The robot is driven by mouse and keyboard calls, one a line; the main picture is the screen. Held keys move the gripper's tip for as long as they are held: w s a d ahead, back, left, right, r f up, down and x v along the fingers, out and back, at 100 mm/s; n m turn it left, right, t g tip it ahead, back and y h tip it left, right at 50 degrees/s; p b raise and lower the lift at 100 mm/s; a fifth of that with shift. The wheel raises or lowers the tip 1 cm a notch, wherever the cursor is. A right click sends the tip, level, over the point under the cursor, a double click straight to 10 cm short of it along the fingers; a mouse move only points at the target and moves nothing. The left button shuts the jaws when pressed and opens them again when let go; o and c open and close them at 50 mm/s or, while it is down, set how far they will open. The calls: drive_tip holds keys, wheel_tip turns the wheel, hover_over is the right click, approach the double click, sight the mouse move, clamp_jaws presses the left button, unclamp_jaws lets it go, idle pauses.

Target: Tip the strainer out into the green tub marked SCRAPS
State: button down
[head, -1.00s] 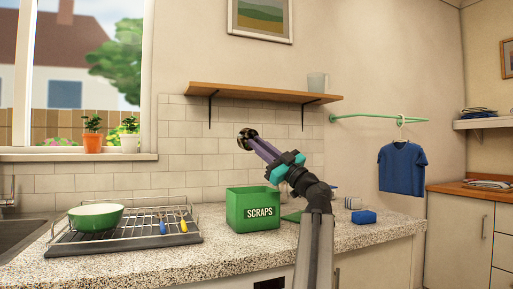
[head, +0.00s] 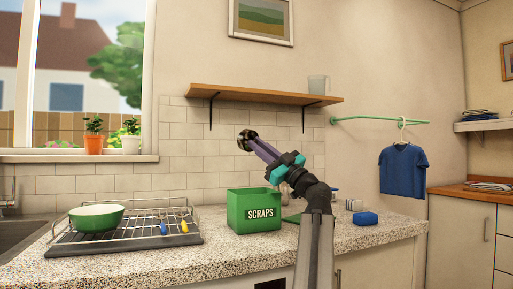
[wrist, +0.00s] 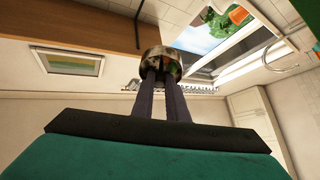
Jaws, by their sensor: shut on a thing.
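The strainer (head: 243,139) is a small, round, dark metal cup. My gripper (head: 254,144) is shut on it and holds it in the air, above and slightly behind or level with the tub; the exact depth is hard to tell. In the wrist view the strainer (wrist: 160,62) sits between the tips of my gripper (wrist: 161,88), with mottled brownish marks on it. I cannot make out what is inside. The green tub (head: 240,212) marked SCRAPS stands upright and open on the counter, below the strainer. Its inside bottom is hidden.
A drying rack (head: 130,239) with a green bowl (head: 96,217) and several utensils stands left of the tub. A blue sponge (head: 365,218) lies to the right. A wooden shelf (head: 262,94) hangs above. My arm hides some counter behind it.

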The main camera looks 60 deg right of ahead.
drive_tip(key=shift+f+t+b, duration=0.1)
drive_tip(key=shift+t+b, duration=0.2)
drive_tip(key=shift+b, duration=0.35)
drive_tip(key=shift+n+t+y+b, duration=0.35)
drive_tip(key=shift+t+b, duration=0.25)
drive_tip(key=shift+b, duration=2)
